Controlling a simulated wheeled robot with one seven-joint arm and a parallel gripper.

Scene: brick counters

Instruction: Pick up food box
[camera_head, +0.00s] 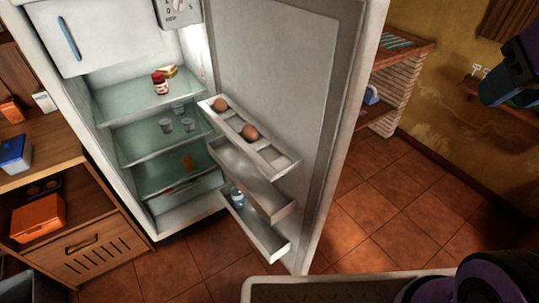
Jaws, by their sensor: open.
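Several boxes could be the food box, and I cannot tell which one it is. A blue box with a whitish side (15,154) sits on the wooden counter at the left edge. An orange box (38,217) sits in the open shelf below it. A smaller orange box (12,110) is farther back on the counter, partly cut off by the frame. My gripper (492,91) shows only in part, dark, at the upper right edge. It is open, with nothing seen in it, far from all these boxes.
An open fridge (120,87) stands in the middle, its door (285,70) swung toward the right. Its shelves hold a red jar (160,82) and glasses; the door rack holds two eggs (249,132). Tiled floor (390,205) is clear to the right. A brick shelf stands behind.

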